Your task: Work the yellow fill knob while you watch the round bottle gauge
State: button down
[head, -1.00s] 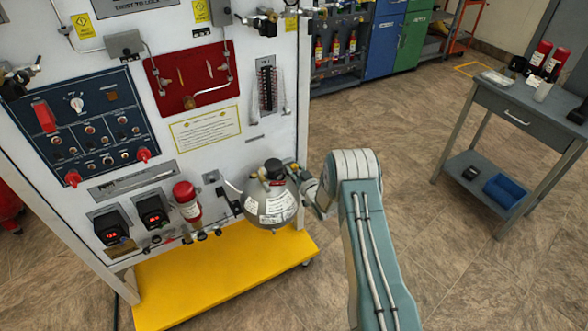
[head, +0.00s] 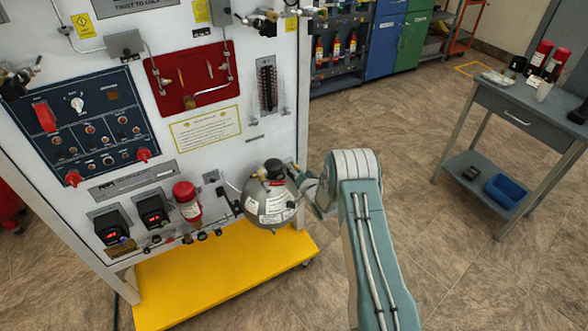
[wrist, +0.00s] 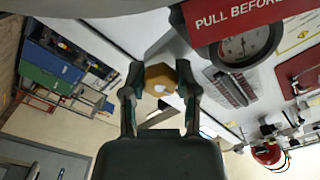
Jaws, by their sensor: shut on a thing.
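The yellow fill knob (wrist: 161,77) is a hexagonal piece with a pale centre. In the wrist view it sits between the two fingers of my gripper (wrist: 159,72), which is shut on it. The round bottle gauge (wrist: 249,44) has a white dial and a dark rim, right of the knob; its reading is too small to make out. A red tag (wrist: 236,18) with white lettering covers part of its top. In the head view the silver round bottle (head: 268,205) hangs at the panel's lower right. My wrist is beside its right side; the knob cannot be made out there.
The white panel (head: 262,42) carries switches, tubing and a red plate (head: 190,80). A yellow base (head: 210,285) juts out below the bottle. A grey table (head: 520,110) stands at the right, with open floor between.

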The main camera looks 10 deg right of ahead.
jog(key=shift+s+f+m, duration=0.1)
jog(key=shift+f+m, duration=0.15)
jog(key=shift+m, duration=0.25)
jog(key=c, duration=0.6)
grip_release()
jog(key=shift+c, duration=0.2)
jog(key=shift+d, duration=0.1)
jog(key=shift+r, duration=0.1)
jog(key=v, duration=1.2)
